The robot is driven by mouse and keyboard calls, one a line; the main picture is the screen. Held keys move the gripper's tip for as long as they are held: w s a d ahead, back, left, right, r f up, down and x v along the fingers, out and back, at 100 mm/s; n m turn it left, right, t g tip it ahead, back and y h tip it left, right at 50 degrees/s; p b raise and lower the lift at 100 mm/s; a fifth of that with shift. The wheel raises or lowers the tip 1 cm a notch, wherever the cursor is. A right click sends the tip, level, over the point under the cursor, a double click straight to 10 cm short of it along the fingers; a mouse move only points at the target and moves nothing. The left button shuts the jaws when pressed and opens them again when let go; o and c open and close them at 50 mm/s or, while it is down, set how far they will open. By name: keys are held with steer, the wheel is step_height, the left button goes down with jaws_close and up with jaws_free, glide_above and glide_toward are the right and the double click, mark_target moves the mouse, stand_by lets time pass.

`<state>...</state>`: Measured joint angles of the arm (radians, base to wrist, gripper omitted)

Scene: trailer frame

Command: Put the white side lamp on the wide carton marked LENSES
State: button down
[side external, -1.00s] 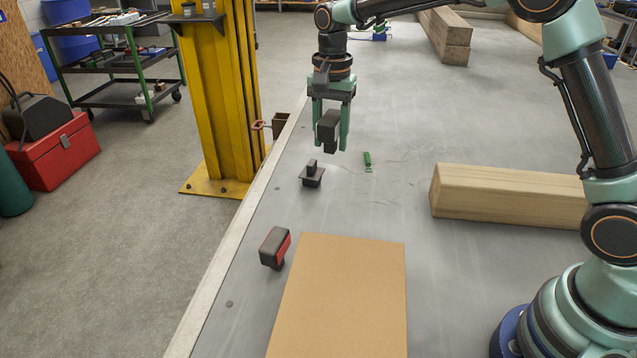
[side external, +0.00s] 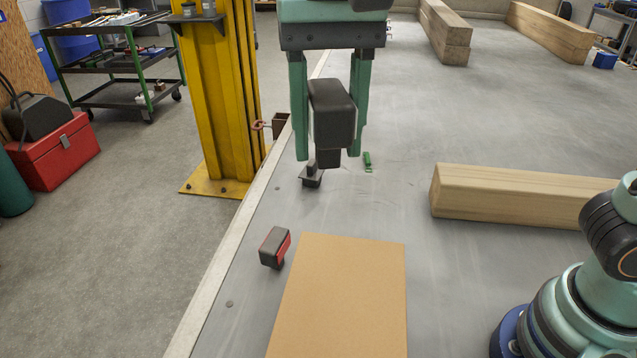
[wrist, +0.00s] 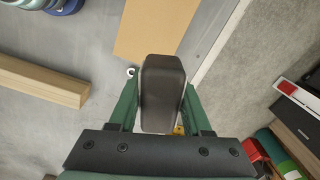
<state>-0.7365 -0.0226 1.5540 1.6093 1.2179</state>
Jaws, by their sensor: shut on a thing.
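My gripper (side external: 329,155) is shut on a dark, boxy lamp (side external: 332,105) and holds it in the air above the grey surface. In the wrist view the lamp (wrist: 161,92) shows its dark housing between the fingers; its lens colour is hidden. A wide brown carton (side external: 340,300) lies in the foreground, nearer the camera than the lamp. The carton also shows at the top of the wrist view (wrist: 155,28). I see no LENSES marking on its visible faces.
A red-lensed lamp (side external: 275,247) lies just left of the carton. Another dark fitting (side external: 312,178) stands behind the held lamp, near a small green piece (side external: 367,161). A timber beam (side external: 510,196) lies at right. A yellow column (side external: 218,100) stands beyond the left edge.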

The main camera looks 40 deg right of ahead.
mark_target(343, 305)
steer(key=s+r+n, duration=0.1)
steer(key=s, duration=0.4)
steer(key=f, duration=1.9)
steer(key=shift+w+a+f, duration=0.15)
steer(key=shift+a+f, duration=0.05)
steer(key=shift+a, duration=0.15)
steer(key=shift+f, duration=0.1)
steer(key=shift+c, duration=1.8)
jaws_free()
